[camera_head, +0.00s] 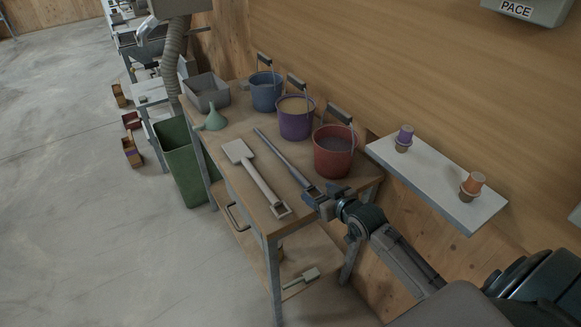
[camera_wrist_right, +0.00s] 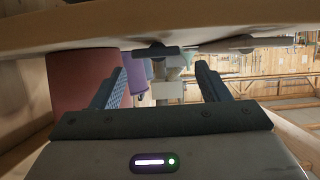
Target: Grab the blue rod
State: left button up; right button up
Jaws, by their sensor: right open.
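The blue rod (camera_head: 281,155), a slim grey-blue bar, lies on the wooden table between a pale paddle (camera_head: 258,177) and the row of buckets. My right gripper (camera_head: 316,196) is open at the rod's near end, by the table's front corner; whether it touches the rod is unclear. In the right wrist view the two fingers of my right gripper (camera_wrist_right: 160,88) are spread with nothing held between them. A dark end of a tool shows above them under the tabletop edge, but I cannot tell for certain which tool. My left gripper is out of view.
A red bucket (camera_head: 334,158) stands close beside my right gripper, with a purple bucket (camera_head: 295,124) and a blue bucket (camera_head: 266,95) behind. A green funnel (camera_head: 214,119) and grey tray (camera_head: 206,91) are at the far end. A white shelf (camera_head: 436,184) holds small cups.

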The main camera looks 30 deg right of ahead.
aim_at(310, 187)
jog(key=shift+p+x, duration=0.6)
jog(key=shift+x, duration=1.8)
jog(key=shift+s+d, duration=0.1)
jog(key=shift+d, duration=0.05)
jog(key=c, duration=1.1)
